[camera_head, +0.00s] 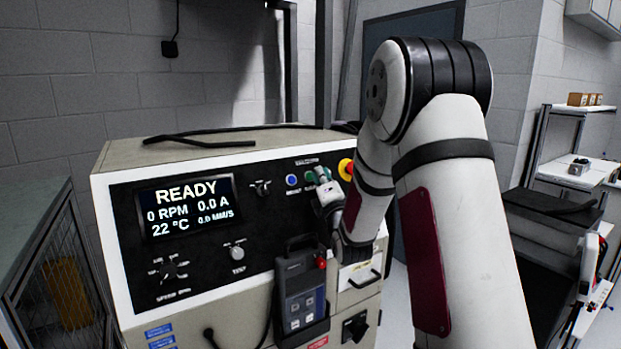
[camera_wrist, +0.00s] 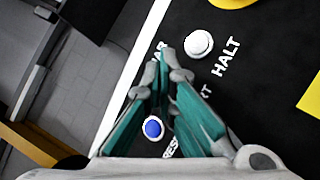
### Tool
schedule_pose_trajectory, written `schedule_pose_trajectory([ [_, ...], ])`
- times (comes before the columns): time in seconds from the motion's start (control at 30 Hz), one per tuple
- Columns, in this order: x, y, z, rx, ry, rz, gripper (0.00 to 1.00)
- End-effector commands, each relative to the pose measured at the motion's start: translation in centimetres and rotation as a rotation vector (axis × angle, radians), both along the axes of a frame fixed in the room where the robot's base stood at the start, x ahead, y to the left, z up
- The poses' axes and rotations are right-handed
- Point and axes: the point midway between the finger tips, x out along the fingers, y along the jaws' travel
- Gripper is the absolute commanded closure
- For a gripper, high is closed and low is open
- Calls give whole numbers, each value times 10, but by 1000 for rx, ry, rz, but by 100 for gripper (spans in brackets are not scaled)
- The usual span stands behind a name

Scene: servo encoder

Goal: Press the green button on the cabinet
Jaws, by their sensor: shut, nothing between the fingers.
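The cabinet (camera_head: 118,215) has a black front panel with a row of buttons. The green button (camera_head: 310,177) shows as a small green patch right of the blue button (camera_head: 292,181). My gripper (camera_head: 323,184) is in front of the row, close to the green button, and partly covers that area. In the wrist view my gripper (camera_wrist: 163,68) is shut and empty, its teal-padded fingers together over the panel. There the fingers hide the green button between the blue button (camera_wrist: 153,128) and the white button (camera_wrist: 199,43) marked HALT. I cannot tell whether the fingertips touch the panel.
The yellow-ringed emergency stop (camera_head: 346,169) is right of the row. The display (camera_head: 187,206) reads READY. A handheld pendant (camera_head: 302,297) hangs on the cabinet front below my gripper. A black cable (camera_head: 200,142) lies on the cabinet top.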

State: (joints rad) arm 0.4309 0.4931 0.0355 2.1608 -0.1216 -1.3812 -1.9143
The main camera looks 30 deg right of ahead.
Motion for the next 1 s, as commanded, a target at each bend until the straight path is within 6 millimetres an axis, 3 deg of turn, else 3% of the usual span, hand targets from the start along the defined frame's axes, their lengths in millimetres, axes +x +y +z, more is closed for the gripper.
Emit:
schedule_pose_trajectory([
  [1.0, 9, 0, -4, 0, 0, 0, 100],
])
